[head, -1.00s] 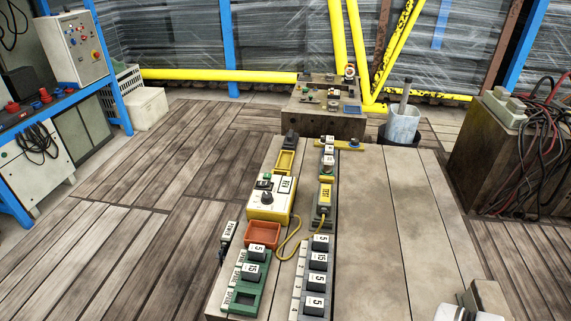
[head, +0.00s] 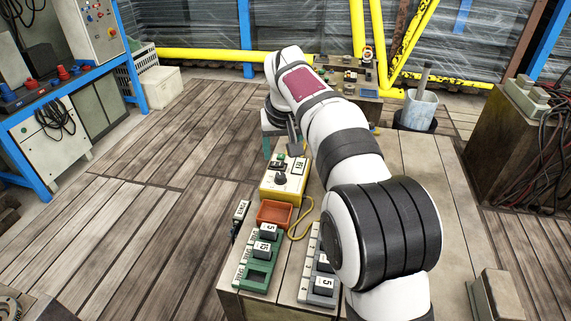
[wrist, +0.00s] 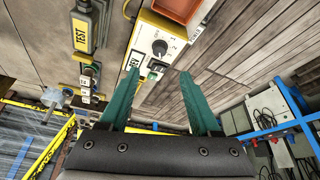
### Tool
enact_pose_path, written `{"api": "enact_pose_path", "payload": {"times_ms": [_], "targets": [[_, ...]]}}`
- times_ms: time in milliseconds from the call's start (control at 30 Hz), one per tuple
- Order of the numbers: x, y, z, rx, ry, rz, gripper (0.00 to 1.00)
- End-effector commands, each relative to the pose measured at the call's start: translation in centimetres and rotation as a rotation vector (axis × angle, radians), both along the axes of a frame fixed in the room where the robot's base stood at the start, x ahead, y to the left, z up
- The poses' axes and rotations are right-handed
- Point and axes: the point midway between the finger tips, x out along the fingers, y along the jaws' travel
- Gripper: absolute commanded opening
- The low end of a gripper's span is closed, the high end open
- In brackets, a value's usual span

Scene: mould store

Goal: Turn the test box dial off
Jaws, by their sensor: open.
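The test box (head: 270,190) is a yellow case with a pale top on the bench. Its round dark dial (head: 281,179) faces up. In the wrist view the test box (wrist: 141,45) is beyond the fingertips, and its dial (wrist: 160,47) has numbers beside it; the setting is too small to read surely. My gripper (head: 283,143) is at the far end of the box, its green fingers pointing down. In the wrist view my gripper (wrist: 159,76) is open and empty, its fingers apart from the dial. My arm hides part of the bench.
An orange tray (head: 275,213) sits close to the near side of the test box. A green rack (head: 257,281) with dark blocks is nearer, and a grey rack (head: 305,266) is partly hidden. A yellow cable (head: 303,225) curves beside the box. The bench's right side is bare.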

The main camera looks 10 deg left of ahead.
Motion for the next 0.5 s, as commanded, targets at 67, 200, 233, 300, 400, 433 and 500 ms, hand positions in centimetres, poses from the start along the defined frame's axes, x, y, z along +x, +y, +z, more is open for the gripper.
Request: {"api": "enact_pose_path", "payload": {"times_ms": [67, 200, 233, 300, 400, 433, 500], "targets": [[0.8, 0.3, -2.5, -0.002, 0.006, -0.001, 0.64], [2.3, 0.8, -6.2, 0.001, 0.004, -0.002, 0.64], [2.6, 0.9, -6.9, -0.001, 0.004, -0.002, 0.64], [3.1, 1.0, -8.2, 0.001, 0.004, -0.002, 0.64], [3.6, 1.2, -9.3, 0.003, 0.002, -0.003, 0.64], [3.7, 1.3, -9.5, 0.003, 0.001, -0.003, 0.64], [3.9, 1.3, -9.9, 0.004, 0.000, -0.003, 0.64]]}}
